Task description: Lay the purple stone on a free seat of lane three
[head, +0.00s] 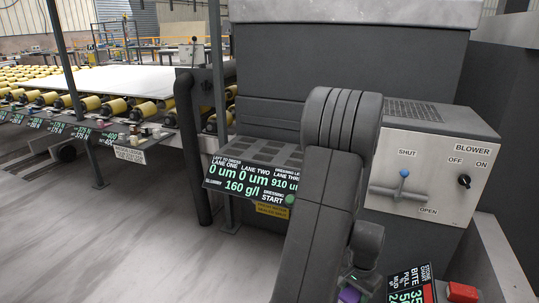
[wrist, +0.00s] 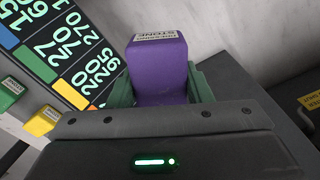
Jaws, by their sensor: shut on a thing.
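The purple stone (wrist: 160,72) sits between the green fingers of my gripper (wrist: 160,92) in the wrist view, its labelled end pointing away. My gripper is shut on it. In the head view only a small purple piece (head: 349,295) shows at the bottom edge, below my arm. The dark tray of seats (head: 262,152) lies behind the lane display (head: 250,184), which reads lane one 0 um, lane two 0 um and lane three 910 um. My arm covers the right part of the tray and display, so lane three's seats are mostly hidden.
A stone chart (head: 408,284) and a red block (head: 462,292) are at lower right. Green (wrist: 10,92) and yellow (wrist: 42,121) blocks show in the wrist view. A blower box (head: 432,165) with levers stands right of my arm. A dark post (head: 190,145) stands left of the tray.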

